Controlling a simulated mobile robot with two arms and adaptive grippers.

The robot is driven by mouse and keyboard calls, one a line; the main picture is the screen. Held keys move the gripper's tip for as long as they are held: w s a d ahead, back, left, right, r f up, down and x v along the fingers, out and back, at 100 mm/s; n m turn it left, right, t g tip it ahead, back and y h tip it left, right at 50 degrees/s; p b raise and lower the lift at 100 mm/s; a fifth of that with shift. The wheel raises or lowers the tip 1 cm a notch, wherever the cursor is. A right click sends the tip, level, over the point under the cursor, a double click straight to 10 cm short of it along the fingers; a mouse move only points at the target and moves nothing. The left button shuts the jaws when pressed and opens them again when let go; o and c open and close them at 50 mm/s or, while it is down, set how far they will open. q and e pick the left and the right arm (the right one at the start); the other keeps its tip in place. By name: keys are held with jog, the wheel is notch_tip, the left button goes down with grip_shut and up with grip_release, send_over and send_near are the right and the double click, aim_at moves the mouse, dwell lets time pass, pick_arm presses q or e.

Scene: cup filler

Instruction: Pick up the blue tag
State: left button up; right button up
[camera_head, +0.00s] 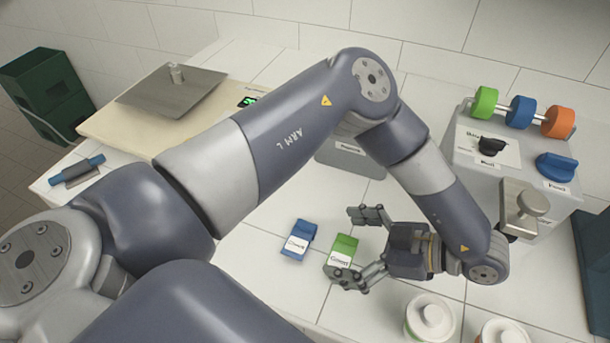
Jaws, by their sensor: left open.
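The blue tag (299,239) lies on the white tiled table, with a white label on its near part. A green tag (342,250) lies just right of it, also with a white label. My left gripper (354,245) is open, its fingers pointing left. Its two fingertips are on either side of the green tag in the picture, and the blue tag lies beyond them to the left. I cannot tell how high the fingers are above the table. My right gripper is not in view.
Two white lidded containers (430,318) stand at the front right. A grey machine (510,150) with green, blue and orange knobs stands at the right. A scale with a metal plate (172,90) is at the back left. A blue-handled tool (77,171) lies at the left edge.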

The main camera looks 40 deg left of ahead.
aim_at(301, 238)
pick_arm(q)
jog(key=x, duration=0.2)
jog(key=shift+s+a, duration=0.15)
jog(key=shift+a, duration=0.2)
jog(key=shift+a+f+p, duration=0.25)
jog(key=shift+a+p, duration=0.15)
jog(key=shift+a, duration=0.1)
jog(key=p+x, duration=0.1)
jog(key=x, duration=0.3)
jog(key=shift+s+a+f+p, duration=0.1)
jog(key=shift+a+f+p, duration=0.05)
jog(key=shift+a+p, duration=0.2)
jog(key=shift+d, duration=0.1)
jog(key=shift+c, duration=1.4)
jog(key=c, duration=0.7)
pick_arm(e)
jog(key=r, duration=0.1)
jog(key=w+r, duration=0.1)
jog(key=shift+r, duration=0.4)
